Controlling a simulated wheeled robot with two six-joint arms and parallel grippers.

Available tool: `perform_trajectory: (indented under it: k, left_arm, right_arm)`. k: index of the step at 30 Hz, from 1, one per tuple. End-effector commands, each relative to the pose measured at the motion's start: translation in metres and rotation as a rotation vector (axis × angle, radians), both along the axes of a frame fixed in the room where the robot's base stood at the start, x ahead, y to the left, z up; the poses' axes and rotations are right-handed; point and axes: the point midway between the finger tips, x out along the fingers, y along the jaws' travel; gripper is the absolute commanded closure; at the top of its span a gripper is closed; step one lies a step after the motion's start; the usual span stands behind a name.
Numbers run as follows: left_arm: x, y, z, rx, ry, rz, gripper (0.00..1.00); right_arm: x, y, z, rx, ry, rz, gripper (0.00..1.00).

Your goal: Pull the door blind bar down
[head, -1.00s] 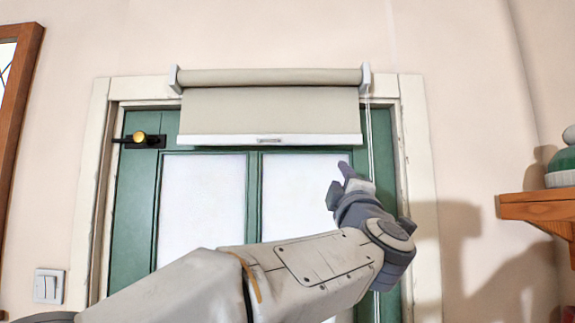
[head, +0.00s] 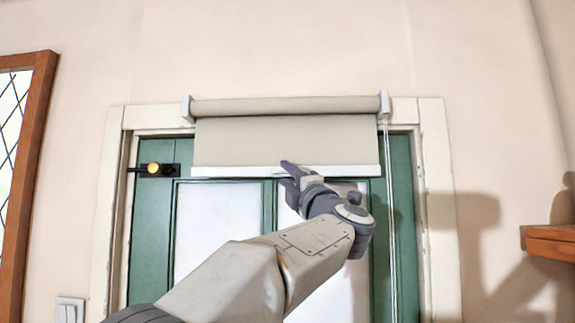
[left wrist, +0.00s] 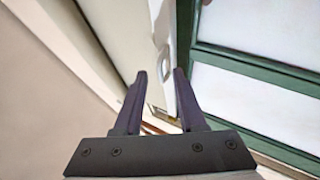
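The door blind (head: 285,138) is a beige roller blind hanging partly down over the top of a green door. Its white bar (head: 228,171) runs level along the lower edge. My left gripper (head: 286,174) is at about the middle of the bar, with its dark fingers overlapping the bar and hiding the handle there. In the left wrist view the two fingers (left wrist: 160,78) are apart, and the pale bar (left wrist: 163,22) runs close in front of them and between their tips. I cannot tell whether they touch it. My right gripper is not in view.
The green door (head: 152,225) has white panes and a black latch with a yellow knob (head: 153,169). A pull cord (head: 389,220) hangs at the blind's right end. A wooden shelf (head: 551,241) is at right, and a wood-framed leaded window (head: 22,170) at left.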

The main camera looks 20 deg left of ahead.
Motion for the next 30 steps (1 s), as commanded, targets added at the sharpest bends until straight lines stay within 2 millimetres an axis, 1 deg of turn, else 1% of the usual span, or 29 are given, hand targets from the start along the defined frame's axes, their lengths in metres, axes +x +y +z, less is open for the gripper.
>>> perform_trajectory:
  k: [1,10,11,12,13,14,30]
  left_arm:
    - [0.0019,0.0017,0.0021,0.001,0.001,0.0,0.6]
    - [0.0032,0.0026,0.001,0.001,0.001,0.0,0.6]
    - [0.0031,0.0026,0.0011,0.001,0.001,0.0,0.72]
    - [0.0031,0.0026,0.0011,0.001,0.001,0.0,0.87]
    - [0.0031,0.0025,0.001,0.0,0.002,-0.001,0.98]
    - [0.003,0.0025,0.0011,0.001,0.001,0.0,1.0]
    - [0.0029,0.0025,0.0013,0.001,0.001,0.0,1.0]
  right_arm:
    - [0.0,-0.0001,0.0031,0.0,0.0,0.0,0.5]
    - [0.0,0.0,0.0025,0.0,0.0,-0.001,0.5]
    - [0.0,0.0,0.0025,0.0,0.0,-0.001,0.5]
    - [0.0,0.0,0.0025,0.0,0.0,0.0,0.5]
    - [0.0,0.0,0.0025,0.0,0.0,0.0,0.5]
    - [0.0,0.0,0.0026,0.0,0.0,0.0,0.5]
    - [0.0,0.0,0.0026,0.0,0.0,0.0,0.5]
